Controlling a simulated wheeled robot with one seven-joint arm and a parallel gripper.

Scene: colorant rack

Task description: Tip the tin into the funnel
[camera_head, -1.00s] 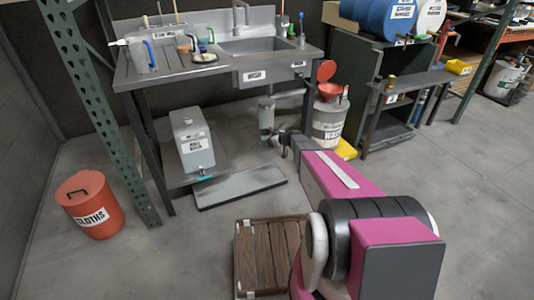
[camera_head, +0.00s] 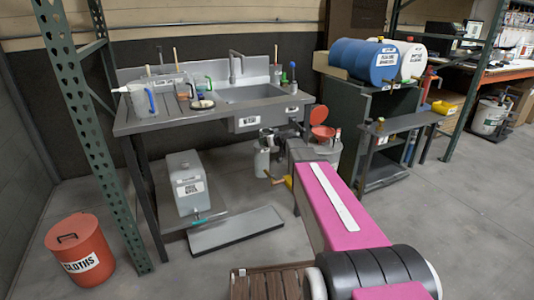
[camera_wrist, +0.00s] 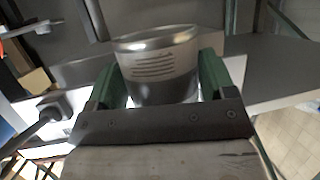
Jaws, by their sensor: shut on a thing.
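A silvery metal tin (camera_wrist: 158,70) with several dark lines on its side sits between the green fingers of my gripper (camera_wrist: 160,84) in the wrist view. My gripper is shut on it. The tin's rim faces up in that picture; its contents do not show. A red funnel (camera_head: 322,132) with a raised round red lid (camera_head: 318,114) sits on a pale drum (camera_head: 326,152), right of the sink in the head view.
A steel sink bench (camera_head: 190,115) with jugs and cups stands behind my arm. A dark cabinet (camera_head: 385,165) bearing a blue drum (camera_head: 365,62) stands right of the funnel. A red cloths bin (camera_head: 80,250) stands at left. Floor at right is clear.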

